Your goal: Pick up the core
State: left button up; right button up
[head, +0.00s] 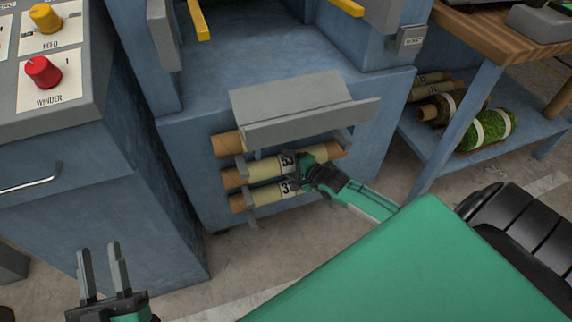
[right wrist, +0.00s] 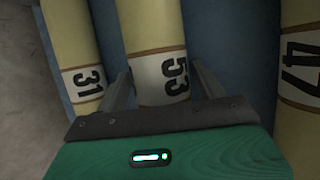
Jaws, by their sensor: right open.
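Three pale yellow cores with brown ends lie in a slotted rack on the blue machine's front. The middle core, labelled 53 (head: 262,169), shows in the right wrist view (right wrist: 153,30). The core labelled 31 (head: 262,195) lies below it; it is on the left in the right wrist view (right wrist: 75,40). The top core (head: 229,144) is partly under a grey plate; a core labelled 47 (right wrist: 300,70) is at the wrist view's right. My right gripper (head: 300,170) is open, its fingers on either side of core 53. My left gripper (head: 103,262) is open and empty at lower left.
The grey plate (head: 290,105) overhangs the rack. A blue cabinet with a control panel (head: 45,75) stands at left. A wooden-topped bench (head: 500,35) at right has a lower shelf (head: 455,140) holding more tubes and turf rolls (head: 487,129). Floor is clear below the rack.

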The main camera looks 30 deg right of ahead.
jog(key=shift+w, duration=0.1)
jog(key=c, duration=1)
jog(key=shift+c, duration=0.2)
jog(key=shift+r, duration=0.1)
